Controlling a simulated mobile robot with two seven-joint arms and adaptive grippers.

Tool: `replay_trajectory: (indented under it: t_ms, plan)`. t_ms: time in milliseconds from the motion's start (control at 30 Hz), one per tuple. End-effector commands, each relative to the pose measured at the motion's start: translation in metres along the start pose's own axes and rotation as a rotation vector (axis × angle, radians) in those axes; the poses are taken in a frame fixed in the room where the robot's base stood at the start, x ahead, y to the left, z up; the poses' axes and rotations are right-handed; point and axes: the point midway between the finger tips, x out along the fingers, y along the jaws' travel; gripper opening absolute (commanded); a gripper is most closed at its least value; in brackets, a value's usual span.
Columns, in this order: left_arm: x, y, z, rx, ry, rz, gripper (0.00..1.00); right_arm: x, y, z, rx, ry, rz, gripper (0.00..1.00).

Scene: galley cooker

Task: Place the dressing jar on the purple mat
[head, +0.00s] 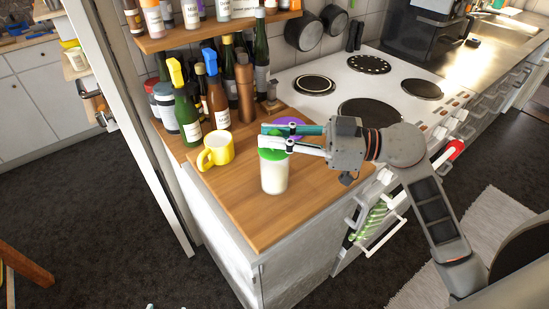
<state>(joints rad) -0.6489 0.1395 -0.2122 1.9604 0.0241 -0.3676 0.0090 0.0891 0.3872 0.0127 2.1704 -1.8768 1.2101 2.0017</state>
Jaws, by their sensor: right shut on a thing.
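The dressing jar (273,176), a clear jar of white dressing with a green lid, is upright over the front part of the wooden counter. My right gripper (268,141) reaches in from the right and is shut on the jar at its lid. I cannot tell whether the jar's base touches the wood. The purple mat (289,124) lies on the counter just behind the gripper, partly hidden by its fingers. Small pale tips at the bottom edge look like my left gripper (165,306); too little shows to tell its state.
A yellow mug (215,151) stands left of the jar. Several bottles (216,95) and a wooden mill (245,88) crowd the counter's back left, under a shelf (215,32). The white cooker (370,80) adjoins at the right. The counter's front is clear.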

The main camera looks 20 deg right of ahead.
Motion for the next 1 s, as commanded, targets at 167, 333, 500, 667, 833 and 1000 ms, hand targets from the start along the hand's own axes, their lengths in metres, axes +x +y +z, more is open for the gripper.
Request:
replay_trajectory:
  t_ms: [167,333,500,667,833,1000]
  plan:
    - [-0.001,0.0,-0.001,0.0,0.0,0.0,0.53,0.0,0.0,-0.006,-0.002,0.001,0.0,0.0]
    - [-0.004,-0.001,-0.006,0.001,0.002,-0.001,0.53,0.0,0.0,-0.025,-0.006,0.001,0.0,0.0]
    - [-0.008,-0.003,-0.015,0.001,0.005,-0.001,0.53,0.0,0.0,-0.062,-0.009,0.002,-0.001,0.0]
    - [-0.013,-0.004,-0.024,0.002,0.007,-0.002,0.53,0.0,0.0,-0.108,-0.012,0.003,0.0,0.0]
    - [-0.017,-0.005,-0.031,0.002,0.009,-0.002,0.53,0.0,0.0,-0.151,-0.009,0.002,0.001,0.0]
    - [-0.02,-0.005,-0.035,0.002,0.011,-0.002,0.53,0.0,0.0,-0.181,-0.006,0.002,0.001,0.0]
